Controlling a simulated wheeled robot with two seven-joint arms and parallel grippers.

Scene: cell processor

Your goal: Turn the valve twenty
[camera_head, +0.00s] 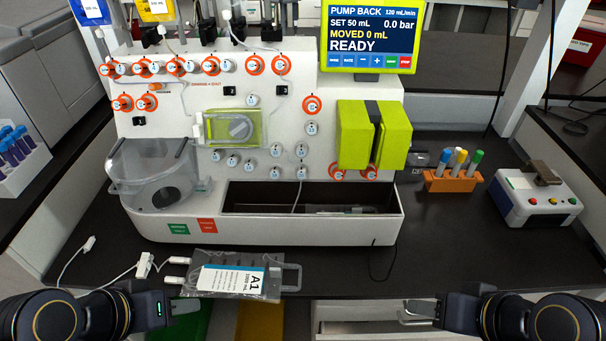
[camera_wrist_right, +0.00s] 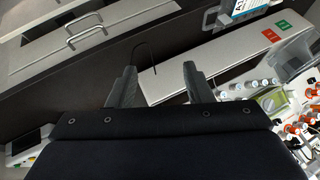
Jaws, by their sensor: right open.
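The white cell processor (camera_head: 230,75) carries several small round valves on its front. Some have orange rings, like one right of the middle (camera_head: 312,104); others are plain white, like one lower down (camera_head: 302,173). Their numbers are too small to read, so I cannot tell which is valve twenty. My left gripper (camera_head: 190,306) is low at the left, below the machine; its finger opening is unclear. My right gripper (camera_head: 415,312) is low at the right, apart from the machine. In the right wrist view, its two fingers (camera_wrist_right: 160,85) are spread with nothing between them.
A fluid bag labelled A1 (camera_head: 235,280) lies at the bench's front edge with tubing. A green clamp block (camera_head: 352,135) juts from the machine. An orange tube rack (camera_head: 452,181) and a small button box (camera_head: 535,195) stand right. The bench front right is mostly clear.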

